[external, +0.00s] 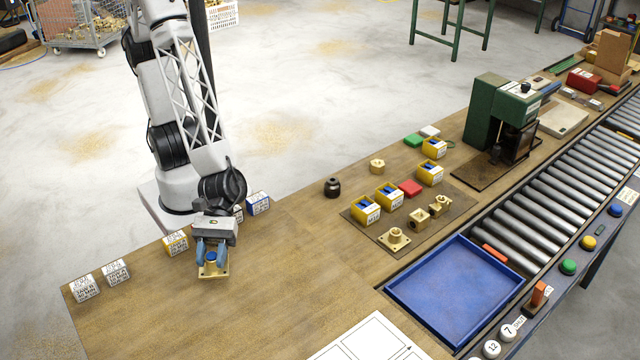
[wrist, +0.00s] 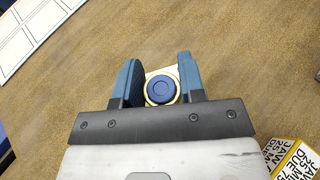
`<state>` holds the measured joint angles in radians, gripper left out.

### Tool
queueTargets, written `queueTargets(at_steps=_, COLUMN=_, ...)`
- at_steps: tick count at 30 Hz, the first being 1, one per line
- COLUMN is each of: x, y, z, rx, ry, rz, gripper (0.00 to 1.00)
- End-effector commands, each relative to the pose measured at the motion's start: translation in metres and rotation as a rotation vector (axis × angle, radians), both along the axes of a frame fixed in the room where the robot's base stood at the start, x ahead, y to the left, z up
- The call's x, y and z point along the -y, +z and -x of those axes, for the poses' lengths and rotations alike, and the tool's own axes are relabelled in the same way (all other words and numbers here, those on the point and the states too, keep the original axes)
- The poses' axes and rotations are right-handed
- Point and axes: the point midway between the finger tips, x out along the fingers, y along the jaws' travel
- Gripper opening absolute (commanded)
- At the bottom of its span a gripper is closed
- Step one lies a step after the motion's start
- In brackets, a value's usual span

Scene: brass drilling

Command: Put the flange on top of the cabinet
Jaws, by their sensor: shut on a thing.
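My gripper (external: 211,256) points down over the left part of the wooden bench. Its blue fingers are shut on a brass flange (external: 213,271) with a square base and a round blue top. In the wrist view the flange (wrist: 161,89) sits between the two fingers, its blue disc ringed by brass and a pale plate corner behind it. The flange is at or just above the bench; I cannot tell if it touches. Another square-based brass flange (external: 394,239) lies on the brown mat. I cannot clearly make out a cabinet.
Several labelled blocks stand along the bench's left edge, one yellow-edged block (external: 176,242) close beside my gripper. The mat (external: 380,222) holds yellow boxes and brass fittings. A blue tray (external: 455,290), rollers (external: 560,165) and a green machine (external: 486,108) are rightward.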

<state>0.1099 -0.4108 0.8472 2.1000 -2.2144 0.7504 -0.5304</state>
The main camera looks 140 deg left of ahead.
Motion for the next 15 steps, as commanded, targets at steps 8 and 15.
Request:
queueTargets(at_steps=8, x=0.051, y=0.004, z=0.018, rx=0.002, ry=-0.085, rz=0.004, gripper=0.0)
queueTargets(at_steps=15, x=0.092, y=0.007, z=0.036, rx=0.001, ry=-0.155, rz=0.006, gripper=0.0)
